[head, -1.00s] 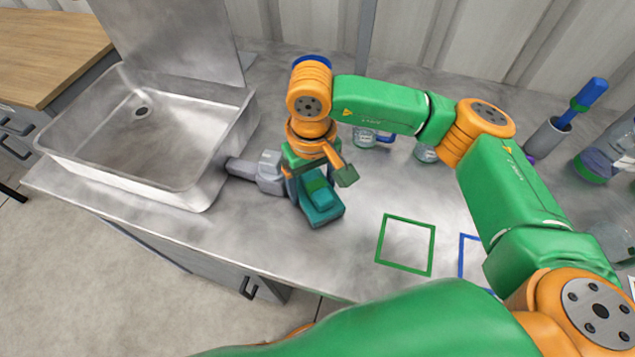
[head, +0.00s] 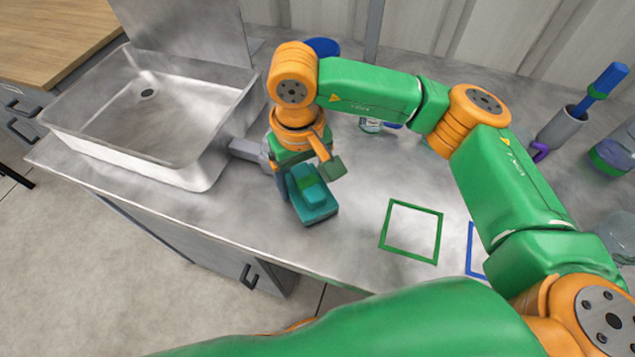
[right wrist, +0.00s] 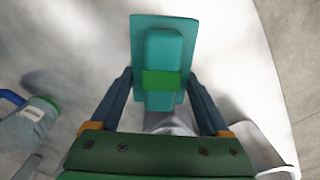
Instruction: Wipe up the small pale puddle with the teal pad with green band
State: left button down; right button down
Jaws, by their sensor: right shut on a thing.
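The teal pad with the green band (head: 312,203) is at the counter's front part, right of the sink. My right gripper (head: 306,184) is shut on its raised grip. In the right wrist view, the pad (right wrist: 165,30) sits between both fingers, its green band (right wrist: 162,80) at their tips. I cannot tell whether the pad touches the counter or hangs just above it. I cannot make out the small pale puddle among the counter's cloudy grey patches; the pad or arm may hide it. My left gripper is not in view.
A steel sink (head: 188,172) stands left, with a grey fitting (head: 248,149) beside it near my gripper. A green square outline (head: 384,243) and a partly hidden blue one (head: 470,250) mark the counter (head: 345,245). A grey holder with a blue-handled tool (head: 560,135) and jars stand right.

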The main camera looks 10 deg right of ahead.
jog(key=shift+w+a+f+b, duration=0.2)
jog(key=shift+w+b, duration=0.1)
jog(key=shift+b, duration=0.2)
jog(key=shift+s+d+f+b, duration=0.15)
jog(key=shift+d+b, duration=0.1)
jog(key=shift+d, duration=0.2)
jog(key=shift+s+d+b, duration=0.1)
jog(key=shift+d+b, duration=0.15)
jog(key=shift+d, duration=0.15)
jog(key=shift+s+d, duration=0.55)
jog(key=shift+d, duration=0.05)
notch_tip(320, 180, up, 6)
jog(key=p, duration=0.4)
jog(key=shift+w, duration=0.1)
jog(key=shift+r+p, duration=0.85)
jog(key=shift+r, duration=0.85)
jog(key=shift+f, duration=0.1)
